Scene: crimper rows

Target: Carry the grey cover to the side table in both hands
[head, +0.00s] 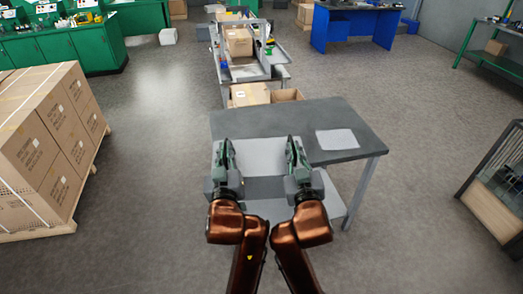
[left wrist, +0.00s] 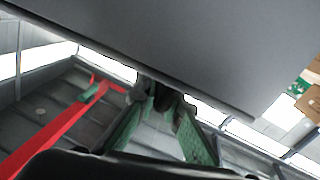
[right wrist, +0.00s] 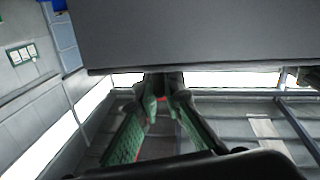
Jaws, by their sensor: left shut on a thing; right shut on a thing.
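The grey cover (head: 260,156) is a flat light-grey panel held between my two grippers, at the near left edge of the side table (head: 270,120). My left gripper (head: 226,150) is shut on its left part and my right gripper (head: 295,148) is shut on its right part. The cover fills the upper part of the left wrist view (left wrist: 190,45) and the right wrist view (right wrist: 190,35), with the green fingers meeting at its edge. Whether the cover touches the table is unclear. The side table has a dark grey top.
A pale flat rectangle (head: 338,139) lies on the right of the tabletop; the top around it is bare. Cartons (head: 250,94) stand behind the table. Stacked boxes on a pallet (head: 45,135) are at the left. A dark-framed rack (head: 497,190) stands at the right.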

